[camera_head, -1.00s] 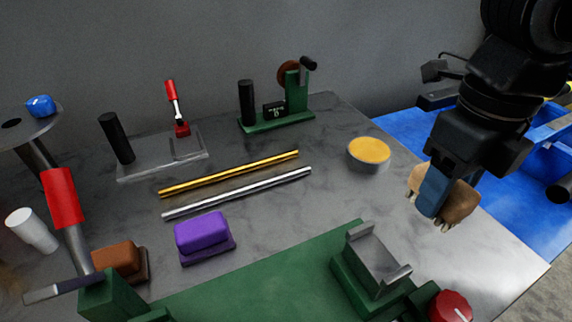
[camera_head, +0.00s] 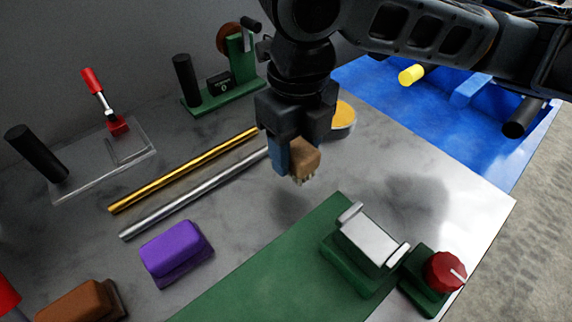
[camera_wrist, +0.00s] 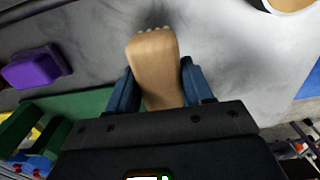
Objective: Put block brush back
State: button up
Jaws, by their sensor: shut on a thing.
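The block brush (camera_head: 306,160) is a tan wooden block with pale bristles pointing down. My gripper (camera_head: 291,156) is shut on it, with a blue finger showing on its left side. The brush hangs above the grey table, near the right ends of the two rods and in front of the round yellow-topped tin. In the wrist view the brush (camera_wrist: 154,65) sits between the two blue fingers of my gripper (camera_wrist: 160,88), its bristles at the far end over bare grey table.
A purple block (camera_head: 176,250) and a brown block (camera_head: 82,301) lie at the left front. A gold rod (camera_head: 185,170) and a silver rod (camera_head: 190,196) lie behind. The green positioner with a grey cradle (camera_head: 372,243) and red knob (camera_head: 445,271) stands in front. The yellow-topped tin (camera_head: 343,117) is partly hidden.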

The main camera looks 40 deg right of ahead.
jog(key=shift+w+a+f, duration=0.4)
jog(key=shift+a, duration=0.1)
jog(key=shift+f, duration=2.05)
jog(key=shift+f, duration=0.2)
jog(key=o, duration=1)
jog(key=shift+r, duration=0.1)
notch_tip(320, 180, up, 12)
jog(key=shift+r+p, duration=0.15)
jog(key=shift+p, duration=0.3)
